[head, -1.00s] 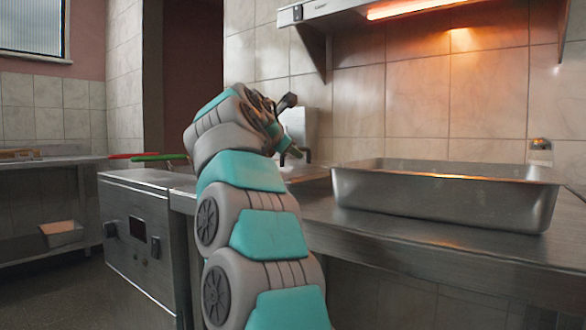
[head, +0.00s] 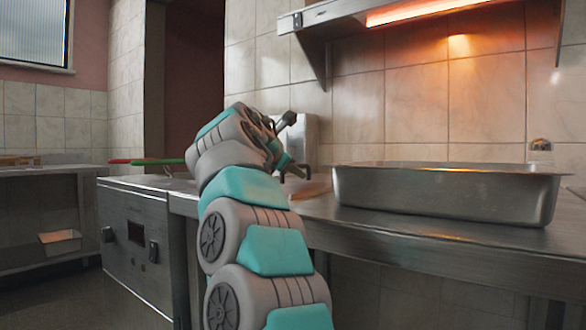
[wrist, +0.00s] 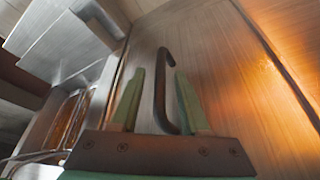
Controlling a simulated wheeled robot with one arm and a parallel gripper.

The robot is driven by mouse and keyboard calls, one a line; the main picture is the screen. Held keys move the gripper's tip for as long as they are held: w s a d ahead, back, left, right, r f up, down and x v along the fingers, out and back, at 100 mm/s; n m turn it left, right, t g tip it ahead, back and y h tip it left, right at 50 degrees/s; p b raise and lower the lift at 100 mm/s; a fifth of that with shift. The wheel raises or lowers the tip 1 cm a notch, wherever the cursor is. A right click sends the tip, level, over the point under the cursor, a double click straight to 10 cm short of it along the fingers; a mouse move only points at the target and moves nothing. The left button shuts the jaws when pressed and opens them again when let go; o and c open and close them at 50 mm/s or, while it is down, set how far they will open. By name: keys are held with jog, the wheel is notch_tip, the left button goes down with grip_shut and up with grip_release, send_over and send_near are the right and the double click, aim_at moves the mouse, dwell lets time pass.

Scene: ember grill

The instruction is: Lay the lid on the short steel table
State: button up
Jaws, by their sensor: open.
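The lid seems to be the flat brushed-steel panel (wrist: 220,62) that fills the middle and right of the wrist view. A dark hooked handle (wrist: 160,90) stands on it. My gripper (wrist: 160,74) is open, with one green finger on each side of the handle; I cannot tell whether they touch it. In the head view a steel panel (head: 309,132) stands upright against the tiled wall, partly hidden by my wrist. My gripper (head: 290,168) is low in front of it. A steel table (head: 40,170) with a lower shelf stands at far left; I cannot tell if it is the short one.
A large steel pan (head: 445,195) sits on the steel counter (head: 400,232) at right, close to my arm. A steel unit with knobs (head: 135,235) stands left of my arm, with red and green handles (head: 150,161) above it. A glowing hood (head: 430,15) hangs overhead.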

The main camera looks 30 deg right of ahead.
jog(key=shift+r, duration=0.1)
jog(key=shift+s+a+r, duration=0.15)
jog(key=shift+a, duration=0.05)
jog(key=p+v, duration=0.2)
jog(key=v, duration=0.8)
jog(key=shift+v, duration=0.75)
dwell(0.5)
